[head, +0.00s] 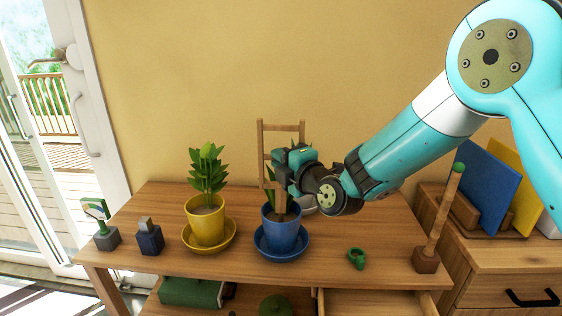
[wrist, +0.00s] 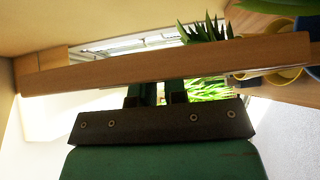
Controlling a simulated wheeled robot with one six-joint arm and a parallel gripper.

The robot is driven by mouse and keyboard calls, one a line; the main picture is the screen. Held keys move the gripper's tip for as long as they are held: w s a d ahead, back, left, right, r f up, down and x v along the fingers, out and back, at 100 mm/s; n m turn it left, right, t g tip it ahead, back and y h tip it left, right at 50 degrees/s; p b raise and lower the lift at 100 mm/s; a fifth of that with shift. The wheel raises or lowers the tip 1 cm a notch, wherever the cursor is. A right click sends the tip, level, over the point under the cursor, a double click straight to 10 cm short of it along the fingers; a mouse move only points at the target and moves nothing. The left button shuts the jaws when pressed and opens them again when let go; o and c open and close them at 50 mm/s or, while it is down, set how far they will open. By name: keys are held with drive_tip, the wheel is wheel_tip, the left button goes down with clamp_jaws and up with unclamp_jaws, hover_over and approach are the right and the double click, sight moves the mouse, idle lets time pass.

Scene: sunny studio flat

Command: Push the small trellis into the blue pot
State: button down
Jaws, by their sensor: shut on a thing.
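The small wooden trellis (head: 261,152) stands upright at the blue pot (head: 281,235), its lower part reaching down in front of or into the pot. I cannot tell how deep its legs go. My gripper (head: 283,168) is shut on the trellis at its middle height, above the pot. In the wrist view a wooden bar of the trellis (wrist: 150,62) crosses in front of my gripper (wrist: 157,92). The blue pot sits on a blue saucer (head: 259,247) and holds a green plant, mostly hidden by my gripper. Its rim shows at the right edge of the wrist view (wrist: 306,28).
A yellow pot (head: 207,228) with a leafy plant stands left of the blue pot on the wooden table (head: 330,270). Two small tools on blocks stand at the far left. A green ring (head: 356,258) and a wooden post (head: 440,215) are at the right. A pale bowl is partly hidden behind my gripper.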

drive_tip(key=shift+s+f+b, duration=0.1)
drive_tip(key=shift+f+b, duration=2.6)
drive_tip(key=shift+b, duration=2.75)
idle(2.4)
